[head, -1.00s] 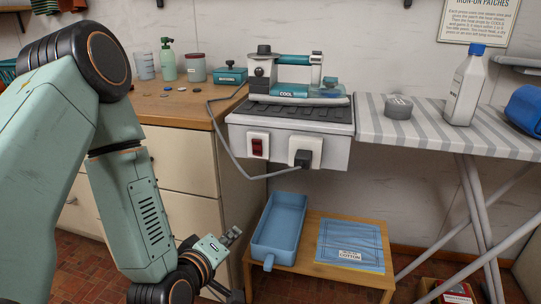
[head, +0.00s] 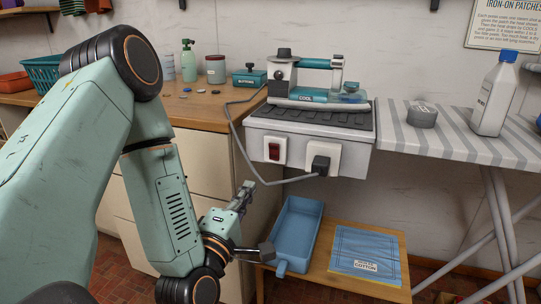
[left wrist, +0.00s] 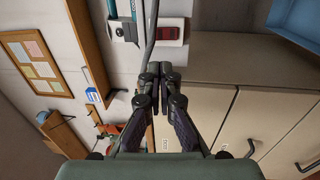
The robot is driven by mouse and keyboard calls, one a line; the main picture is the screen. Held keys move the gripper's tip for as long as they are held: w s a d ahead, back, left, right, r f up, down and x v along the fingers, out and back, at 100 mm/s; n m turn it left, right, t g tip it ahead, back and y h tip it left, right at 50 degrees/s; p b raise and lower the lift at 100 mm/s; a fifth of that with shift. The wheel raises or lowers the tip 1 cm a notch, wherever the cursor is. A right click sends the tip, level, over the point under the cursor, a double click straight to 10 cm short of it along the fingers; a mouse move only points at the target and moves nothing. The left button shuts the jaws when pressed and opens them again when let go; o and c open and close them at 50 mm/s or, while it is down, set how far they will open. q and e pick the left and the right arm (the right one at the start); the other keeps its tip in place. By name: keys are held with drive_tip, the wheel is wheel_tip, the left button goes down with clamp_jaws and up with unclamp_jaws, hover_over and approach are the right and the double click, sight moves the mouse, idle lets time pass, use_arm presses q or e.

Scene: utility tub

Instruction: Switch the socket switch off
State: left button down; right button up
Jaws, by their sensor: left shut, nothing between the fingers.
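The socket switch (head: 273,151) is a red rocker on a white plate, on the front of the grey iron stand (head: 345,140). To its right a white socket (head: 326,150) holds a black plug (head: 320,165) with a grey cord. In the left wrist view the red switch (left wrist: 168,33) is just beyond my fingertips. My left gripper (head: 247,186) is shut and empty, below and left of the switch and apart from it. It also shows in the left wrist view (left wrist: 160,68). Which way the rocker is pressed cannot be told. My right gripper is out of view.
The grey cord (head: 240,150) loops down left of the switch, close to my gripper. An iron (head: 310,95) rests on the stand. Below are a blue tray (head: 297,235) and a cotton packet (head: 365,250) on a low wooden table. Drawers stand at left.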

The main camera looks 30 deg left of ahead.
use_arm(q)
drive_tip(key=shift+w+p, duration=0.9)
drive_tip(key=shift+p, duration=0.6)
drive_tip(key=p, duration=0.2)
approach(274, 148)
drive_tip(key=x, duration=0.6)
drive_tip(key=shift+w+d+f, duration=0.1)
drive_tip(key=shift+f, duration=0.1)
drive_tip(key=shift+w+r+b, duration=0.15)
drive_tip(key=shift+w+b, duration=0.15)
drive_tip(key=shift+w, duration=0.05)
drive_tip(key=shift+w+a+r, duration=0.2)
drive_tip(key=shift+w, duration=0.15)
drive_tip(key=shift+s, duration=0.1)
